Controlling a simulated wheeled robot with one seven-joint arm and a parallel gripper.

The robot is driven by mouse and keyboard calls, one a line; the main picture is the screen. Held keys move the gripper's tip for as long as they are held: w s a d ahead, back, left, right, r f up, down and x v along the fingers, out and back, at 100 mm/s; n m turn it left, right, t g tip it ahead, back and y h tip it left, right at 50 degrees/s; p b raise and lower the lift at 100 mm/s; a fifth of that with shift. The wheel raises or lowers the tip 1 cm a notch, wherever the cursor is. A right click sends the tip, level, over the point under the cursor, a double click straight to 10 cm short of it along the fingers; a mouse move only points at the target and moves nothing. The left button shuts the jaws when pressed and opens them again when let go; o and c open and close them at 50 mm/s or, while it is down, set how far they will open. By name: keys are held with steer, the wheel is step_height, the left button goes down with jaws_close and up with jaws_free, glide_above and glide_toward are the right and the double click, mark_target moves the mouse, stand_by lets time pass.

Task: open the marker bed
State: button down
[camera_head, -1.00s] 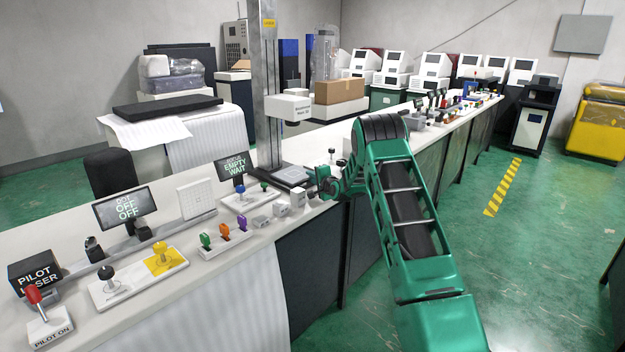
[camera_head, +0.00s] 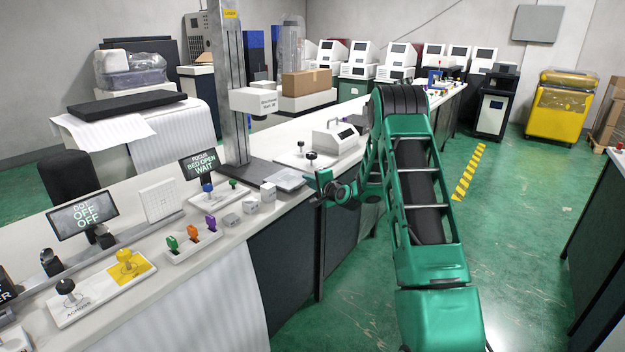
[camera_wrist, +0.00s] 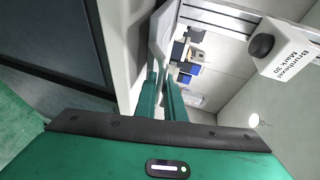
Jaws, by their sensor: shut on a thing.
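The laser marker, a white head (camera_head: 254,101) on a tall grey column (camera_head: 228,85), stands on the long bench. Its marker bed (camera_head: 290,179), a flat grey plate, lies below and in front of the head, towards the bench's front edge. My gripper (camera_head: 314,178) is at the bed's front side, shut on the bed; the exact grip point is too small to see. In the wrist view my shut green fingers (camera_wrist: 162,85) reach to the pale edge of the bed (camera_wrist: 162,30). The focus display (camera_head: 203,163) reads "BED OPEN WAIT".
The green floor (camera_head: 520,230) at right is clear.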

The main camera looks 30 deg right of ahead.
steer(key=shift+s+f, duration=0.15)
steer(key=shift+f, duration=0.05)
steer(key=c, duration=2.1)
jaws_free()
steer(key=shift+r, duration=0.1)
steer(key=shift+s+d, duration=0.1)
steer(key=shift+s, duration=0.15)
steer(key=s, duration=0.3)
steer(key=s+r, duration=0.1)
steer(key=s, duration=0.2)
steer(key=s+r, duration=0.1)
steer(key=s, duration=0.3)
